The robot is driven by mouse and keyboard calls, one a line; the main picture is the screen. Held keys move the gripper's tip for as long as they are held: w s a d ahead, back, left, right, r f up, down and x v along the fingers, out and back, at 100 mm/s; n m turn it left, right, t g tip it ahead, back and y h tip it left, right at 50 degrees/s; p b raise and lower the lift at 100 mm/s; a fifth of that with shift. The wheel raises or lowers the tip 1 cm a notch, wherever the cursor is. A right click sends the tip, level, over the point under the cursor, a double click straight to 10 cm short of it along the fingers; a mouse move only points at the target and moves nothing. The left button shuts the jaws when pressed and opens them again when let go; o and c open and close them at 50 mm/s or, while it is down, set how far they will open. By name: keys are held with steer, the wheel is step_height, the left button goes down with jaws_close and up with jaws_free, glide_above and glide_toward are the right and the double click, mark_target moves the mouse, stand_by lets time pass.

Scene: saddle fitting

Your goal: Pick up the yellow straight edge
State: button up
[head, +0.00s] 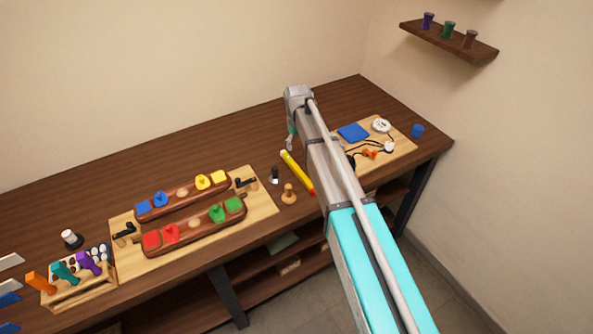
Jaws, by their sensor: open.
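The yellow straight edge (294,167) lies on the brown workbench, slanting from upper left to lower right, with a red strip along its lower right part. My arm passes just to its right and hides some of the bench there. My gripper (290,144) hangs from the far end of my arm, close to the upper left end of the straight edge. It is small in this view and mostly edge-on. It is open, and nothing shows in it. I cannot tell its exact height above the bench.
Left of the straight edge stand a wooden peg (289,194) and a dark fitting (275,175). Further left is a light board (262,205) with two wooden bars and coloured blocks. A second board (403,148) with cables lies right of my arm. The bench's back is clear.

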steer(key=shift+f, duration=0.1)
steer(key=b, duration=0.9)
glide_above(298, 169)
steer(key=f, duration=0.8)
steer(key=shift+s+f, duration=0.25)
steer(key=shift+s, duration=0.05)
steer(key=f+b, duration=0.3)
steer(key=shift+w+f, duration=0.2)
steer(key=shift+w, duration=0.05)
steer(key=shift+f+b, duration=0.9)
steer(key=shift+b, duration=0.05)
jaws_close()
